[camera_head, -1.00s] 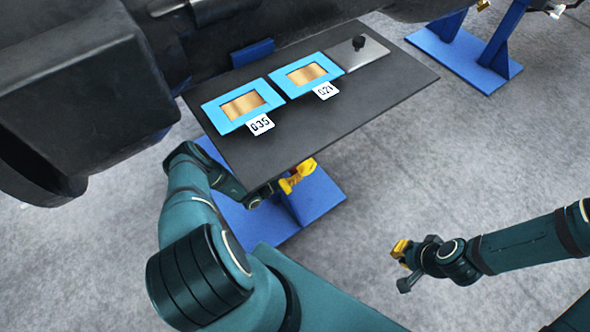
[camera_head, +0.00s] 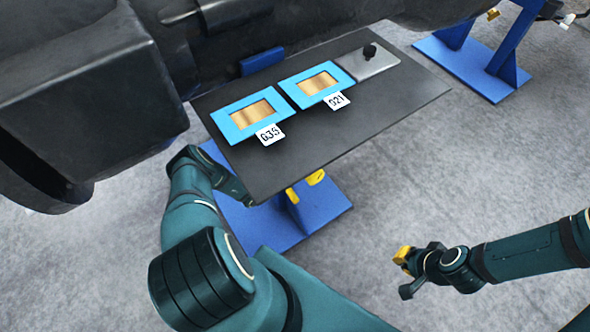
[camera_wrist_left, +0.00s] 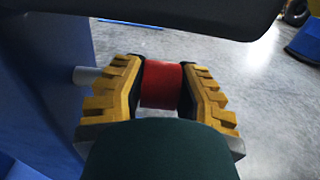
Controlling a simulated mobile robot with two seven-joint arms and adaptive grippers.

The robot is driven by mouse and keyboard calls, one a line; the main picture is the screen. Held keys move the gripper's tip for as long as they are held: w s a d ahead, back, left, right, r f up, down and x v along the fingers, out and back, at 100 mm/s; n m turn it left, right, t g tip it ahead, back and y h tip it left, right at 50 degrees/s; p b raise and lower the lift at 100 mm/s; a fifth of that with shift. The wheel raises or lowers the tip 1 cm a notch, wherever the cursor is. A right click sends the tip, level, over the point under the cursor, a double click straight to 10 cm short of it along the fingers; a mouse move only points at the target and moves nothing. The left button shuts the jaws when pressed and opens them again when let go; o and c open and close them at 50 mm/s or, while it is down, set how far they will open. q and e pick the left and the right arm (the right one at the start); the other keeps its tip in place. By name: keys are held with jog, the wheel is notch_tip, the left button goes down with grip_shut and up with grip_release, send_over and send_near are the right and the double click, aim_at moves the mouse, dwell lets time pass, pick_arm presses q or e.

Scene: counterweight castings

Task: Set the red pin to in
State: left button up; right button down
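The red pin (camera_wrist_left: 162,85) shows in the left wrist view as a short red cylinder between the yellow, ridged fingers of my left gripper (camera_wrist_left: 163,92). The dark finger pads touch it on both sides. The pin's ends and its seat are hidden. In the head view my left gripper (camera_head: 305,187) is mostly hidden under the dark table (camera_head: 340,125), with only bits of yellow finger showing at its front edge. My right gripper (camera_head: 402,257) hangs over the open floor, far from the pin. Its finger gap cannot be made out.
The table carries two blue-framed plates (camera_head: 226,126) (camera_head: 290,86) with number tags, and a grey plate (camera_head: 372,66) with a black knob. A blue stand (camera_head: 322,203) is below it. A large dark casting (camera_head: 80,90) stands at left. Another blue stand (camera_head: 462,68) is at back right.

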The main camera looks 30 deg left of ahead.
pick_arm(q)
jog(key=o, duration=0.5)
jog(key=shift+w+d, duration=0.1)
jog(key=v, duration=1.2)
